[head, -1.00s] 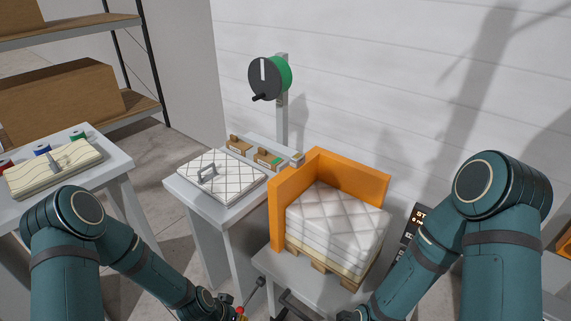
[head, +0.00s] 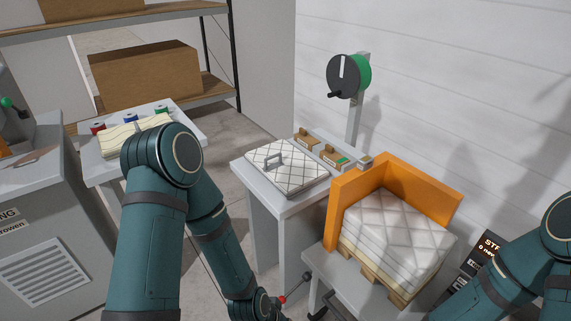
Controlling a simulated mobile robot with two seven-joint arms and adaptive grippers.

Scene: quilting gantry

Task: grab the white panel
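The white panel (head: 282,172) is a flat, quilted white slab with a grey handle (head: 274,162) on top. It lies on the small grey table (head: 291,207) in the middle of the head view, with nothing gripping it. My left arm comes down in front, left of that table, and its wrist reaches the bottom edge. The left gripper's fingers do not show. My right arm is at the lower right corner, and its gripper is out of the frame.
A white quilted stack (head: 398,235) sits on a pallet in an orange corner guard (head: 342,210), right of the panel. A cream panel (head: 120,138) lies on the left table, partly behind my arm. A green-rimmed reel (head: 344,76) stands behind the panel. A grey cabinet (head: 40,235) is far left.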

